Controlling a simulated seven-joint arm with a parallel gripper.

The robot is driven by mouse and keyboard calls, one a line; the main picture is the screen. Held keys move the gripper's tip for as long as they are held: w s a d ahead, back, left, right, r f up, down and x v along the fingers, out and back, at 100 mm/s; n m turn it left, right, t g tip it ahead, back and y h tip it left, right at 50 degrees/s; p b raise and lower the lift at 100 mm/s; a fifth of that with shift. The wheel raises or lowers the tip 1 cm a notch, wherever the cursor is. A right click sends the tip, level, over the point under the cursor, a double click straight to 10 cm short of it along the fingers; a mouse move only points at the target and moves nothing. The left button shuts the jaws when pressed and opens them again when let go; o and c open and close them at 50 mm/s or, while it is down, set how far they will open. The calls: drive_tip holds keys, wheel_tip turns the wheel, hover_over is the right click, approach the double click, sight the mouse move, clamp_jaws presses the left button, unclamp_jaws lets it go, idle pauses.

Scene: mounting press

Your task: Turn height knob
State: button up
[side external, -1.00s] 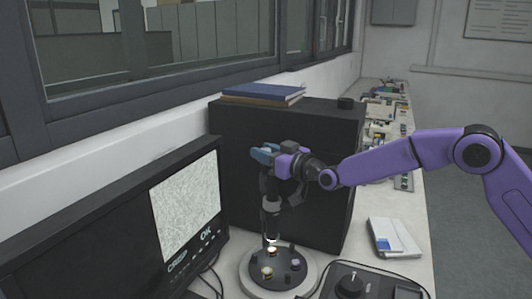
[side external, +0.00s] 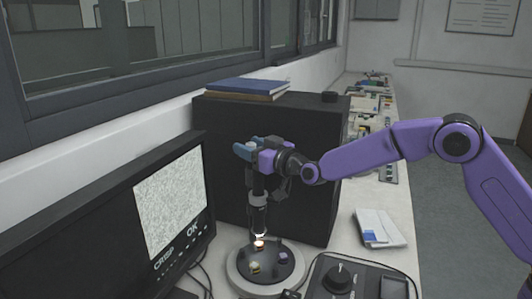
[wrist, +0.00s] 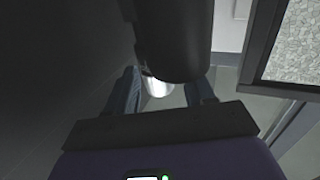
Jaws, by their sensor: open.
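My gripper (side external: 247,148) is at the top of a dark upright scope (side external: 258,215) in the side external view, its blue fingers spread apart. In the wrist view my gripper (wrist: 160,90) is open. A bright silver round piece (wrist: 157,86) shows between the fingers, partly covered by a dark cylinder (wrist: 172,40). It may be the height knob; I cannot tell whether the fingers touch it. The scope stands over a round dark plate (side external: 282,272) with small parts on it, and a light glows below its tip.
A monitor (side external: 168,200) stands at the left. A large black box (side external: 310,170) with books (side external: 245,89) on top stands behind. A control box with a black dial (side external: 338,277) is at the front right, and a white-and-blue packet (side external: 380,228) lies behind it.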

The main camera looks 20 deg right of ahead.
drive_tip(key=v, duration=1.7)
drive_tip(key=shift+s, duration=0.2)
idle(1.0)
drive_tip(key=s+f+n+g, duration=0.3)
drive_tip(key=s+f+g, duration=0.15)
drive_tip(key=s, duration=0.45)
drive_tip(key=s+f+n+g, duration=0.25)
drive_tip(key=s+g, duration=0.35)
drive_tip(key=s, duration=0.4)
drive_tip(key=s+d+f+n+g+h, duration=0.2)
drive_tip(key=s+d+f+g+h, duration=0.2)
drive_tip(key=s+d, duration=1.1)
drive_tip(key=shift+s+d+g+h, duration=0.4)
drive_tip(key=shift+s+g+h, duration=0.55)
drive_tip(key=shift+s+h, duration=0.25)
drive_tip(key=shift+f+n, duration=0.15)
drive_tip(key=shift+n, duration=0.1)
